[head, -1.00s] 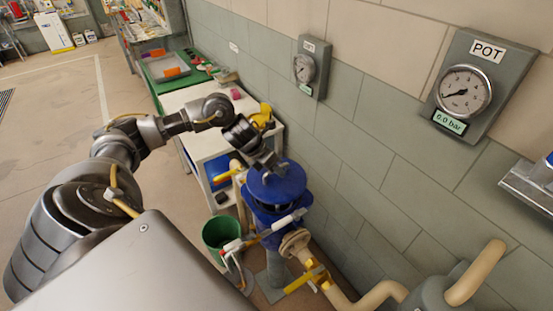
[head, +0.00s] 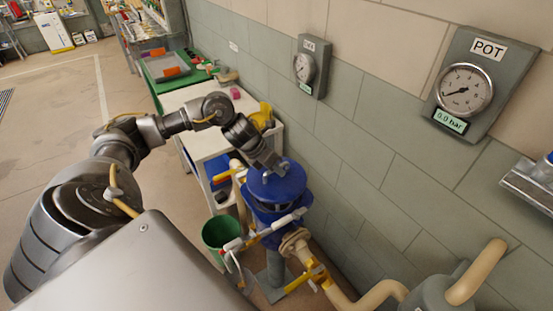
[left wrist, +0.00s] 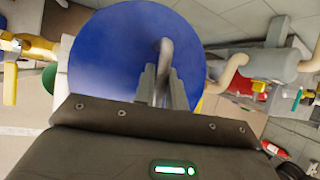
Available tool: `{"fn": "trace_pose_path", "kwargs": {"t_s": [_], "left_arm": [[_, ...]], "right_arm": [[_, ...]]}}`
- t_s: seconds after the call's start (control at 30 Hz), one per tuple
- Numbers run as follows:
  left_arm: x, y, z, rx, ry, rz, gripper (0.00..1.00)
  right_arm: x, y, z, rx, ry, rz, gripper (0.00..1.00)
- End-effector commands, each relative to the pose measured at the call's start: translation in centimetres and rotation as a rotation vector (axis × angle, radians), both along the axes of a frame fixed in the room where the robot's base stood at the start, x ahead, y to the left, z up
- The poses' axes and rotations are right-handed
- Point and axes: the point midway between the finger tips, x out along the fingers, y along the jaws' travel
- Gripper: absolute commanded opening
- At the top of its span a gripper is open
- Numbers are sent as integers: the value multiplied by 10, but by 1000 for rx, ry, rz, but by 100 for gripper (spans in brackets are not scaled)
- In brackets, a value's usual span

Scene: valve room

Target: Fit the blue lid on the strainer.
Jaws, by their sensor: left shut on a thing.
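The blue lid (head: 277,183) is a round disc with a bent grey handle, which shows in the left wrist view (left wrist: 166,58). My left gripper (head: 274,165) is shut on the handle, above the lid. The lid is over the blue strainer (head: 266,217), which stands on a grey post near the wall. A dark band shows between lid and body, so the lid looks slightly above the rim, but I cannot tell whether it touches anywhere. In the left wrist view the blue lid (left wrist: 115,60) hides the strainer's opening. My right gripper is out of view.
A green bucket (head: 221,235) stands left of the strainer. Yellow-handled valves and a beige pipe (head: 375,297) run in front of and right of it. A white cart (head: 200,140) stands behind. The tiled wall (head: 370,170) with gauges closes the right side.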

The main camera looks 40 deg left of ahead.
Motion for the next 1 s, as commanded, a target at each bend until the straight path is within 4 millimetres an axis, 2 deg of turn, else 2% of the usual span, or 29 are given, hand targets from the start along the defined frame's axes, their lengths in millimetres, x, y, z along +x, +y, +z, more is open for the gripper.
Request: {"fn": "trace_pose_path", "kwargs": {"t_s": [0.6,1.0], "left_arm": [[1,0,-27,-1,-5,1,0],[1,0,-28,-1,-5,1,0]], "right_arm": [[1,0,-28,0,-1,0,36],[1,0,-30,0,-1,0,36]]}}
